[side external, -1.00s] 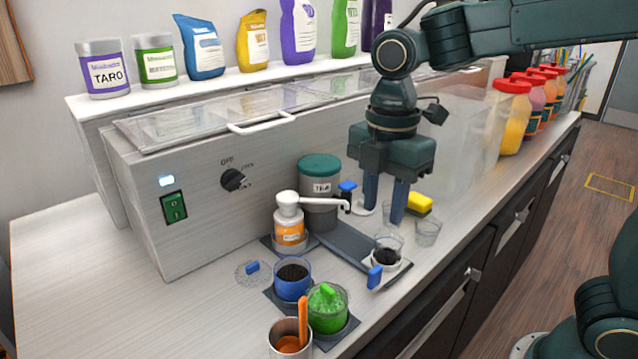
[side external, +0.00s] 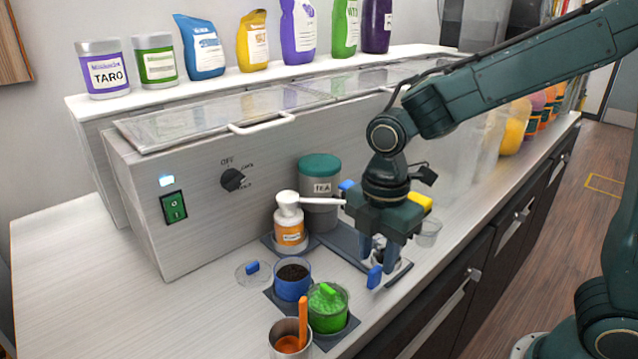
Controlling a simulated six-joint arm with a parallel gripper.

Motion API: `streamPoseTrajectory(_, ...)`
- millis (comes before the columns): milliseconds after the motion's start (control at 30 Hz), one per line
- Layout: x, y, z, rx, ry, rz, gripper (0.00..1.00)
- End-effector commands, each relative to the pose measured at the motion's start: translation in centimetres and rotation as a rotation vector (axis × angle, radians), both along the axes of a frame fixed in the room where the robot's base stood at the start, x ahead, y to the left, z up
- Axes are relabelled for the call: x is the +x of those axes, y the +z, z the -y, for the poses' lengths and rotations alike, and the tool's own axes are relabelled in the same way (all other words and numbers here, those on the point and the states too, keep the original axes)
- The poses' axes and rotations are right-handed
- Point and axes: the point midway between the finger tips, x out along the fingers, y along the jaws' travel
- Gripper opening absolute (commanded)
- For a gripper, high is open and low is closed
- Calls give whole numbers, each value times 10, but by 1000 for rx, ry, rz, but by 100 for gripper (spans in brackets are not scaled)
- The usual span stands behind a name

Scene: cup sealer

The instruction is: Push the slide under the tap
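The slide's blue handle (side external: 374,278) shows at the front end of a dark grey track (side external: 340,238). The slide's round pale holder and the small clear cup with dark contents on it are mostly hidden behind my gripper. The grey tea canister (side external: 320,213) with a green lid stands at the track's far end. Its blue tap (side external: 346,186) is partly hidden by my gripper. My gripper (side external: 378,260) points down at the slide, its fingers apart, just behind the handle. I cannot tell whether they touch the cup or slide.
A white pump bottle (side external: 290,228) stands left of the track. A blue cup (side external: 292,283), a green-filled jar (side external: 328,310) and a metal cup (side external: 290,340) with an orange handle stand in front. A clear cup (side external: 428,233) and yellow sponge (side external: 419,201) are to the right.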

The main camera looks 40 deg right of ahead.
Motion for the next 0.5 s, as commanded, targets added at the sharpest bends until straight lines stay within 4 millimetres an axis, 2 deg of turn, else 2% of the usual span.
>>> streamPoseTrajectory(200, -1, -27, 0, -1, 0, -4, 34)
streamPoseTrajectory(500, 0, -40, 0, 0, 0, 0, 34)
